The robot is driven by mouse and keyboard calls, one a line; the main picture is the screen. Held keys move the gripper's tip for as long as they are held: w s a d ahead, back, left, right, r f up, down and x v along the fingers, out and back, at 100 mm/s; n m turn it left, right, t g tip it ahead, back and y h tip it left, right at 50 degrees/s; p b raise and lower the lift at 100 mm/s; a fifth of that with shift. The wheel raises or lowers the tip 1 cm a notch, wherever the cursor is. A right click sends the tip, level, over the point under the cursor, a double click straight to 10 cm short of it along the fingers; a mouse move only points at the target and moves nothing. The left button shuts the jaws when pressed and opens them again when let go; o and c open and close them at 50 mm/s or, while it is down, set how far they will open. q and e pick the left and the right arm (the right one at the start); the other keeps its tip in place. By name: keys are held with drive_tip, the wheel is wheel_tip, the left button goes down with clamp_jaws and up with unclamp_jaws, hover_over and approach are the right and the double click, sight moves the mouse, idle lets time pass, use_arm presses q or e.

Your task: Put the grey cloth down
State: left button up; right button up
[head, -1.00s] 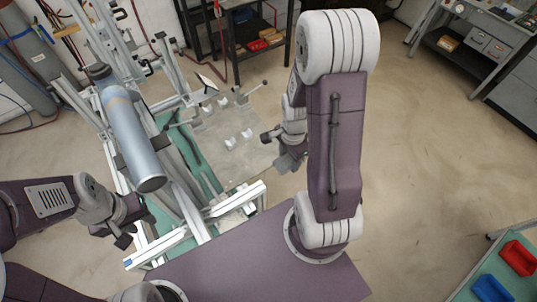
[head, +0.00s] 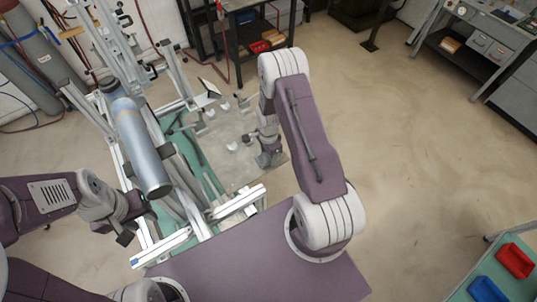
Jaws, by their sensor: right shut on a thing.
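My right gripper (head: 268,150) is beyond its raised forearm, over the right part of the grey plate by the frame jig. A small grey patch (head: 272,159) at its fingers looks like the grey cloth, and the gripper is shut on it. The arm hides part of this area, and I cannot tell whether the cloth touches the plate. My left gripper (head: 126,232) is at the lower left, beside the near end of the jig. Its fingers are too small and dark to tell their opening.
The aluminium frame jig (head: 232,207) stands ahead to the left, with a blue-grey cylinder (head: 142,145) along it. White blocks (head: 232,146) sit on the grey plate. A bench with red (head: 515,260) and blue (head: 488,290) bins is at lower right.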

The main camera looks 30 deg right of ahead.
drive_tip(key=shift+w+f, duration=0.15)
drive_tip(key=shift+f, duration=0.25)
